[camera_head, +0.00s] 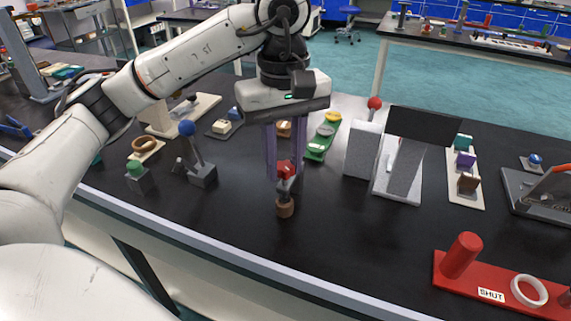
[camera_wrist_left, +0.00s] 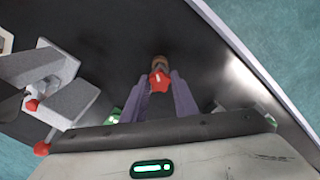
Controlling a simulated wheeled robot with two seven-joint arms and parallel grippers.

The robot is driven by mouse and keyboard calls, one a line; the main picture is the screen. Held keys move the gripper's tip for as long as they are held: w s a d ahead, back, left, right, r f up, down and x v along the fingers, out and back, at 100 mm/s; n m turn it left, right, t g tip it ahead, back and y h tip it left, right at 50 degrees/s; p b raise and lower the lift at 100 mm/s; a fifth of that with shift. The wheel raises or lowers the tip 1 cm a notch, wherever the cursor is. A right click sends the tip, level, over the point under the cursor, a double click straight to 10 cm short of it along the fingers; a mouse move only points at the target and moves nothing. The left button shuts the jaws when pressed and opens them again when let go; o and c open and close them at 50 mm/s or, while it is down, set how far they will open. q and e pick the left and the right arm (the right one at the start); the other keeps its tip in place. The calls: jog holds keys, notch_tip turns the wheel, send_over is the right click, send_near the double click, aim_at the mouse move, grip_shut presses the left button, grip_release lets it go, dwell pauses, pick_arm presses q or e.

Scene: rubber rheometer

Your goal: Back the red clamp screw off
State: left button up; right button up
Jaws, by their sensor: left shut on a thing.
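The red clamp screw (camera_head: 286,168) sits at the top of a small grey fitting above a round brown base (camera_head: 285,208) on the black bench. My left gripper (camera_head: 285,175) points straight down over it, with its purple fingers on either side of the red head. It is shut on the red screw. In the left wrist view the red screw (camera_wrist_left: 160,81) shows between the fingertips, with the brown base just beyond it. The fingers partly hide the fitting. My right gripper is not in view.
A blue-knobbed lever (camera_head: 187,129) on a grey block stands left of the gripper. A grey block (camera_head: 362,150) with a red ball-topped lever and a dark panel (camera_head: 422,126) stand to the right. A red plate (camera_head: 491,292) marked SHUT lies front right. The bench before the screw is clear.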

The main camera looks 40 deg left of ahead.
pick_arm(q)
jog(key=n, duration=0.4)
jog(key=shift+n, duration=0.3)
jog(key=n, duration=0.4)
jog(key=shift+s+p, duration=0.1)
jog(key=shift+p, duration=0.3)
jog(key=o, duration=0.9)
jog(key=shift+f, duration=0.1)
